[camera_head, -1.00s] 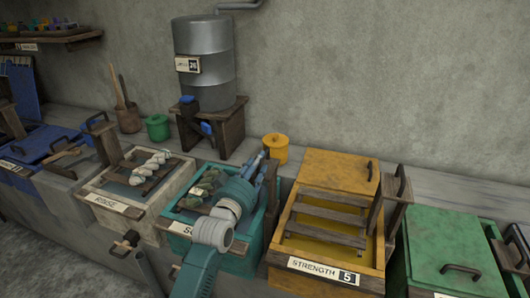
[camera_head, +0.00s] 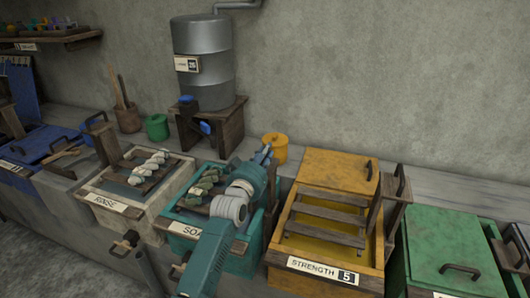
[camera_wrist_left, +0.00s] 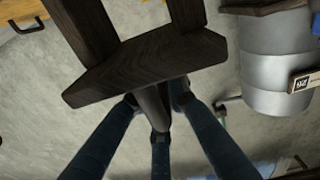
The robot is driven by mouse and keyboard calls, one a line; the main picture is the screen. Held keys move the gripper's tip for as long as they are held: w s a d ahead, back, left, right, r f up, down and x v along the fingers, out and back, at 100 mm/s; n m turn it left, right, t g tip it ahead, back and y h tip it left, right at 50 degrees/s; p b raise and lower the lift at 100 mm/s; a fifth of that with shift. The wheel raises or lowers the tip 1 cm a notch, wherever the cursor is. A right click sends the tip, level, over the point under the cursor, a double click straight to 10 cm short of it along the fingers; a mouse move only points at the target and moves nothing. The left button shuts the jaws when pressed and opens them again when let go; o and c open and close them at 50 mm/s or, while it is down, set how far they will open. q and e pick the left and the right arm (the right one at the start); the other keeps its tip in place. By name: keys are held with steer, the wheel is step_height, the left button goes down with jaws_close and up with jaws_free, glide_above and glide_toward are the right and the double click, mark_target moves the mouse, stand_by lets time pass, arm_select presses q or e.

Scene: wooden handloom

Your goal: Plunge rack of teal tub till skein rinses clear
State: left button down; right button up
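The teal tub (camera_head: 183,228), with a label starting "SOA", stands at the middle of the counter, partly behind my left arm. Its wooden rack (camera_head: 190,200) holds twisted grey-green skeins (camera_head: 205,187), raised in view at the tub's top. My left gripper (camera_head: 264,153) is at the tub's right side. In the left wrist view, its blue fingers (camera_wrist_left: 158,118) close around a dark round handle (camera_wrist_left: 152,103) under a dark wooden crosspiece (camera_wrist_left: 150,68). The liquid's clarity is hidden. My right gripper is not in view.
The white rinse tub (camera_head: 117,206) with a pale skein (camera_head: 150,166) stands left. The yellow "STRENGTH" tub (camera_head: 325,278) stands close on the right, then a green-lidded tub (camera_head: 450,245). A metal drum (camera_head: 205,65) and a yellow pot (camera_head: 275,148) are behind.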

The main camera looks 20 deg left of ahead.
arm_select(q)
steer(key=shift+a+r+p, duration=0.15)
steer(key=shift+r+p, duration=0.7)
steer(key=shift+r, duration=0.2)
steer(key=shift+a+r+p, duration=0.1)
steer(key=shift+r+p, duration=0.7)
steer(key=shift+r, duration=0.2)
steer(key=c, duration=1.9)
jaws_free()
steer(key=shift+r, duration=0.1)
steer(key=shift+o, duration=0.5)
steer(key=shift+a, duration=0.1)
steer(key=shift+f, duration=0.25)
